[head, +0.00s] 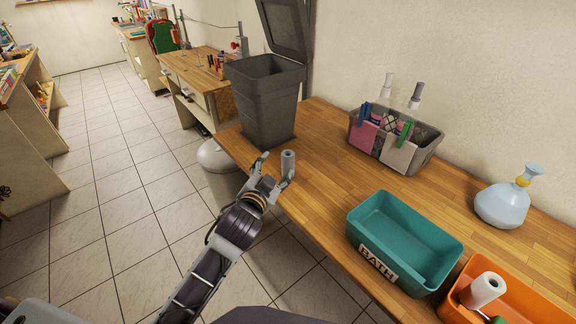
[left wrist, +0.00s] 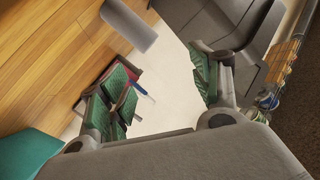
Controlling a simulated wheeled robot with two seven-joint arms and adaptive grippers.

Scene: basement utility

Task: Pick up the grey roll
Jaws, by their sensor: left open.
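The grey roll (head: 288,163) stands upright on the wooden table near its left edge, in front of the dark grey bin. It also shows in the left wrist view (left wrist: 128,25), at the top, beyond the fingers and not between them. My left gripper (head: 275,171) is open and empty, right beside the roll in the head view. One fingertip overlaps the roll's lower part there; I cannot tell whether they touch. The open fingers with green pads also show in the left wrist view (left wrist: 160,88). My right gripper is not in view.
A tall dark grey bin (head: 264,105) with a raised lid stands behind the roll. A grey caddy (head: 427,152), a teal BATH box (head: 420,260), a pale blue flask (head: 502,205) and an orange box (head: 545,293) with a white roll (head: 483,290) occupy the right. The table's middle is clear.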

